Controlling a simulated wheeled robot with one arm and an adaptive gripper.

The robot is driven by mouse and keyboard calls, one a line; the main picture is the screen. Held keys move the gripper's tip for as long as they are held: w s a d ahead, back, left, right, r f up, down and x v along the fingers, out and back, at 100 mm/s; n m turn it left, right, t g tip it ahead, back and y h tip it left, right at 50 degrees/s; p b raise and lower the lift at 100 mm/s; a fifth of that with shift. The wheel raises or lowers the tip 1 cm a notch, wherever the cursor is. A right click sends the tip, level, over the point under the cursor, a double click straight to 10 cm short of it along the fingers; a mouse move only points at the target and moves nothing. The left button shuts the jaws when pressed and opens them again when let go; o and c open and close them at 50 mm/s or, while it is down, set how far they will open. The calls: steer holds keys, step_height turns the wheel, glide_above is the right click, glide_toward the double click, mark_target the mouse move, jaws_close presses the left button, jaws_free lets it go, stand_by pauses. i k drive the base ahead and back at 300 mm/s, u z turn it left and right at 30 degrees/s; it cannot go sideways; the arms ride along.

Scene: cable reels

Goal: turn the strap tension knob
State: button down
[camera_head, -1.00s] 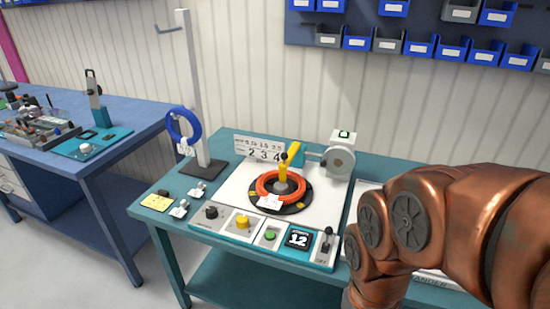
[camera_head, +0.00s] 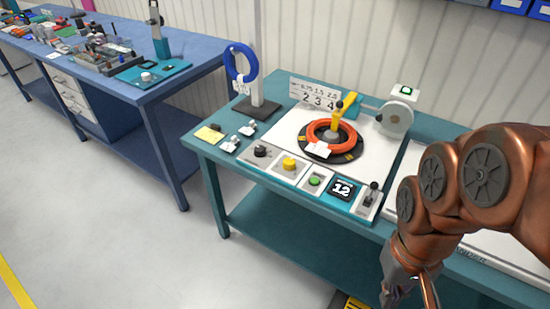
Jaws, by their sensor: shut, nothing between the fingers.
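The teal bench's front panel has a black knob (camera_head: 261,150) at its left end and a yellow knob (camera_head: 289,164) beside it. A white knob (camera_head: 146,77) sits on a teal plate (camera_head: 165,72) on the blue bench at the left. I cannot read which of these is the strap tension knob. My gripper (camera_head: 410,290) hangs at the lower right, in front of the teal bench's front edge. It is shut and empty, apart from every knob. Its fingers are small and partly cut off by the picture's bottom edge.
A coil of orange cable (camera_head: 331,133) lies on the turntable with a yellow handle (camera_head: 341,106). A green button (camera_head: 314,181), a display reading 12 (camera_head: 342,189) and a lever (camera_head: 372,193) line the panel. A blue coil (camera_head: 238,62) hangs on a stand. Open floor (camera_head: 110,215) lies at the left front.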

mark_target(260, 150)
steer(key=k, duration=0.55)
steer(key=u, duration=0.7)
steer(key=i, duration=0.85)
steer(key=u, duration=0.65)
